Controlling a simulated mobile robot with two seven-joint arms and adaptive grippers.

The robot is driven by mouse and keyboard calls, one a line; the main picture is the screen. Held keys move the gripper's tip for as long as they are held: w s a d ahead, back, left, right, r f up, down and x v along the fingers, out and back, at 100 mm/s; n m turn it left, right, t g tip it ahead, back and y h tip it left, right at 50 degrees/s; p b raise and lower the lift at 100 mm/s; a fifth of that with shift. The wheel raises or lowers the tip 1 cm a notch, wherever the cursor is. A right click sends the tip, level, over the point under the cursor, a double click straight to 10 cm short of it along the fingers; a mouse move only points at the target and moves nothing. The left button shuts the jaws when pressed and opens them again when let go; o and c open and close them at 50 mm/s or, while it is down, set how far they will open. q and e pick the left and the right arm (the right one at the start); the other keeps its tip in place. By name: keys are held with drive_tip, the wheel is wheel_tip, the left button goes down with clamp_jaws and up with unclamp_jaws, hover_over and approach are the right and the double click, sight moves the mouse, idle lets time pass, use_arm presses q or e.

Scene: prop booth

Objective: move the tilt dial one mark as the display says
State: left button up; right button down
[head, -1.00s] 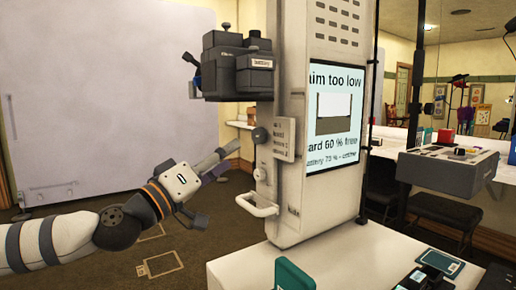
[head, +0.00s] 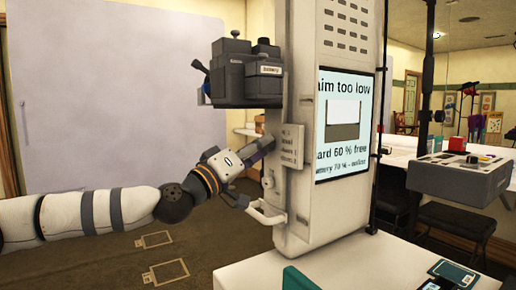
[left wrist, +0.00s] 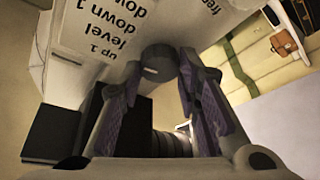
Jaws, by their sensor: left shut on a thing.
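The tilt dial (left wrist: 160,66) is a dark grey round knob with a short pale mark, seen in the left wrist view beside a pale plate (left wrist: 95,28) that reads "up 1, level, down 1", upside down there. My left gripper (head: 265,147) is at the dial on the side of the white column; its purple-padded fingers (left wrist: 158,88) are closed on either side of the knob. In the head view the gripper hides the dial. I cannot tell which word the mark points to. The display (head: 343,125) reads "aim too low". My right gripper is not in view.
A dark camera box (head: 245,78) sits on the column above the gripper. A white counter (head: 245,275) is at the column's foot. A grey control box (head: 460,178) stands at right.

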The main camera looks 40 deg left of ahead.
use_arm(q)
drive_tip(key=n+y+p, duration=0.1)
drive_tip(key=n+p, duration=0.1)
drive_tip(key=n+g+p, duration=0.1)
drive_tip(key=n+p, duration=0.1)
drive_tip(key=n, duration=0.1)
drive_tip(key=shift+d+r+y, duration=0.1)
drive_tip(key=shift+y, duration=0.3)
drive_tip(key=o, duration=1.1)
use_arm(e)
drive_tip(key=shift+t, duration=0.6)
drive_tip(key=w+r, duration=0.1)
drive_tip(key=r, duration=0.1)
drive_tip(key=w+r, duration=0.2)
use_arm(q)
drive_tip(key=shift+o, duration=0.2)
drive_tip(key=shift+s, duration=0.1)
drive_tip(key=v, duration=1.1)
drive_tip(key=shift+s, duration=0.45)
